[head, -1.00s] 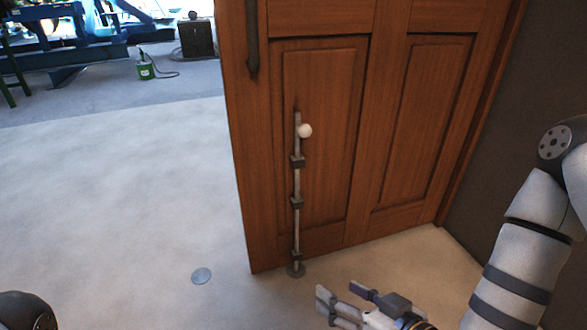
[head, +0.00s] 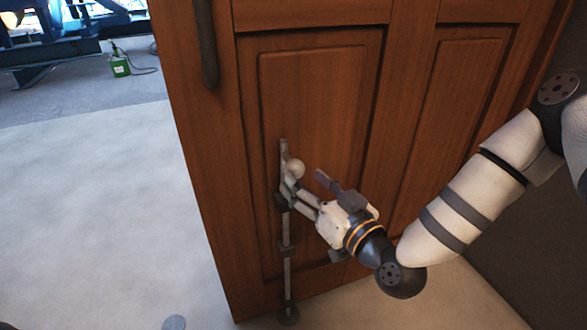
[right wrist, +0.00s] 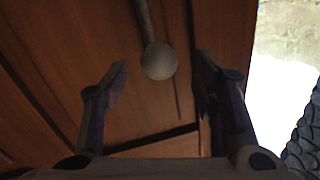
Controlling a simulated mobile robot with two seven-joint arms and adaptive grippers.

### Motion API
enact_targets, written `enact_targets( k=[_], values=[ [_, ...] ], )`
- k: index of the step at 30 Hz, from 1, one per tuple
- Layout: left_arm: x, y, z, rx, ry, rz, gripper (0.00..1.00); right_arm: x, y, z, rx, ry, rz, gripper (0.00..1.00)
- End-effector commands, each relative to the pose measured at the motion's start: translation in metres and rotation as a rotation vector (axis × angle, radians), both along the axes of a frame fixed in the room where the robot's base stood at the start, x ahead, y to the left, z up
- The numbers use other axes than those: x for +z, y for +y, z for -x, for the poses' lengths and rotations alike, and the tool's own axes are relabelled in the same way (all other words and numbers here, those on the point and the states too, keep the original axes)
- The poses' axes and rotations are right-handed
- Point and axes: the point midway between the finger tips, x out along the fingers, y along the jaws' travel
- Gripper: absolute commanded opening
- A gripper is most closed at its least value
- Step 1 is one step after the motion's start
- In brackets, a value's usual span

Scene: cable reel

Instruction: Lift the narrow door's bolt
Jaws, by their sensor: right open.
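The narrow wooden door (head: 310,100) carries an upright metal bolt (head: 287,265), held by dark brackets. The bolt's foot meets a round floor piece (head: 289,316). Its pale round knob (head: 296,168) sticks out near the top of the rod. My right gripper (head: 305,179) is open, with its fingers at the knob's height, one on each side of it. In the right wrist view the knob (right wrist: 159,61) shows between the two spread fingertips, with a gap on both sides; I cannot tell any contact. My left gripper is not in view.
A dark vertical handle (head: 205,45) is on the door's upper left. A round floor disc (head: 174,323) lies left of the door. The pale floor (head: 90,210) there is open. A dark wall (head: 500,250) stands on the right. A green container (head: 120,65) is far back.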

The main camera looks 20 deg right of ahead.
Motion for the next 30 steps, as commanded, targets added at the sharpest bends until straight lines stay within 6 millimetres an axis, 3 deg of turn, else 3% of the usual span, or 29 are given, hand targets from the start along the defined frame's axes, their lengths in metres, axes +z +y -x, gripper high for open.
enact_targets(
  k=[6,16,17,24,30],
  values=[
    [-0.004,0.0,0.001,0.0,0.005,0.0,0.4,-0.001,0.009,-0.038,0.0,0.001,0.001,0.54],
    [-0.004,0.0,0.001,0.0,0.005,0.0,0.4,0.0,0.011,-0.046,0.001,0.002,-0.001,0.54],
    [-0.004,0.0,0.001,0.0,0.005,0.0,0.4,0.0,0.011,-0.046,0.001,0.002,-0.001,0.51],
    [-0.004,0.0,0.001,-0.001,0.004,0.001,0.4,0.0,0.011,-0.046,0.001,0.002,-0.001,0.0],
    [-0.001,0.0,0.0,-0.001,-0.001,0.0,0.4,0.005,0.011,-0.046,0.001,0.001,0.0,0.0]
  ],
)
